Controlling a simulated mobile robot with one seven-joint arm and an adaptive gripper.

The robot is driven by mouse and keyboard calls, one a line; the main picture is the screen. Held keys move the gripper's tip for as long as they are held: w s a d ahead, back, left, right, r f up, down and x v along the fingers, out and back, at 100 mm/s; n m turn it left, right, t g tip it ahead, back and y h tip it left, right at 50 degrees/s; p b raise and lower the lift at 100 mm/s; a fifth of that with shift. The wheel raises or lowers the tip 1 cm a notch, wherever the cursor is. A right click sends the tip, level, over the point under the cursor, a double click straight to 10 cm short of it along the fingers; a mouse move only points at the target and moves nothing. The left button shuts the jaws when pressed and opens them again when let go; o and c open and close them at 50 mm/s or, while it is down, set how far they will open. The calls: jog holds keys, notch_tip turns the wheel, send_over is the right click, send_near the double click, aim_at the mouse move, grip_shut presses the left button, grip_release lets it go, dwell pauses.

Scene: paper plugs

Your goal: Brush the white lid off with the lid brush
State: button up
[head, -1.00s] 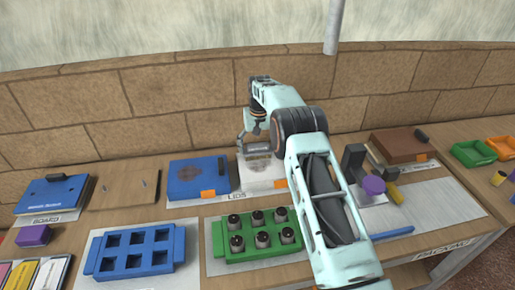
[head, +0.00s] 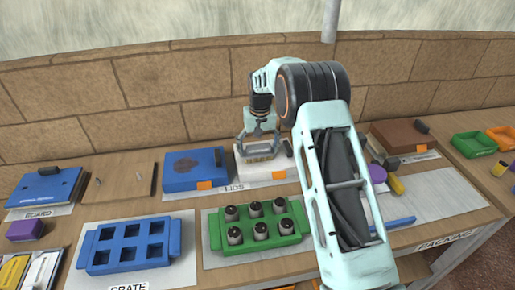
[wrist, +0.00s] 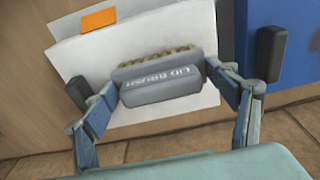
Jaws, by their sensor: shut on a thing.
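The white lid (head: 255,172) lies flat at the back of the bench, right of the blue lid, and also shows in the wrist view (wrist: 185,32). My gripper (head: 262,148) is over it, shut on the lid brush. The brush (wrist: 160,85) is a grey block with tan bristles along one edge and the words LID BRUSH. In the wrist view its ends sit between my two fingers. I cannot tell whether the bristles touch the lid. The visible white surface looks clean; the strip under the brush is hidden.
The blue lid (head: 185,180) on the left bears a brown smudge and a dark handle. A brown case (head: 395,138) stands to the right. A green crate (head: 215,233) with several dark-topped jars and an empty blue crate (head: 150,255) lie in front. The brick wall is close behind.

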jog(key=shift+s+d+b, duration=0.2)
jog(key=shift+s+b, duration=0.15)
jog(key=shift+s, duration=0.5)
jog(key=shift+s+d+b, duration=0.15)
jog(key=shift+s+b, duration=0.15)
jog(key=shift+s, duration=0.55)
jog(key=shift+w+a+p, duration=0.1)
jog(key=shift+w+p, duration=0.3)
jog(key=shift+w, duration=0.25)
jog(key=shift+w+a+p, duration=0.3)
jog(key=shift+w+p, duration=0.4)
jog(key=shift+w, duration=0.75)
jog(key=shift+w+a+p, duration=0.3)
jog(key=shift+w+p, duration=0.4)
jog(key=shift+w, duration=0.7)
jog(key=shift+w+a+p, duration=0.3)
jog(key=shift+w+p, duration=0.4)
jog(key=shift+w, duration=0.75)
notch_tip(320, 180, up, 6)
jog(key=p, duration=0.3)
jog(key=shift+r+p, duration=0.15)
jog(key=shift+p, duration=0.15)
notch_tip(320, 180, up, 3)
jog(key=shift+f+p, duration=0.1)
jog(key=shift+p, duration=0.95)
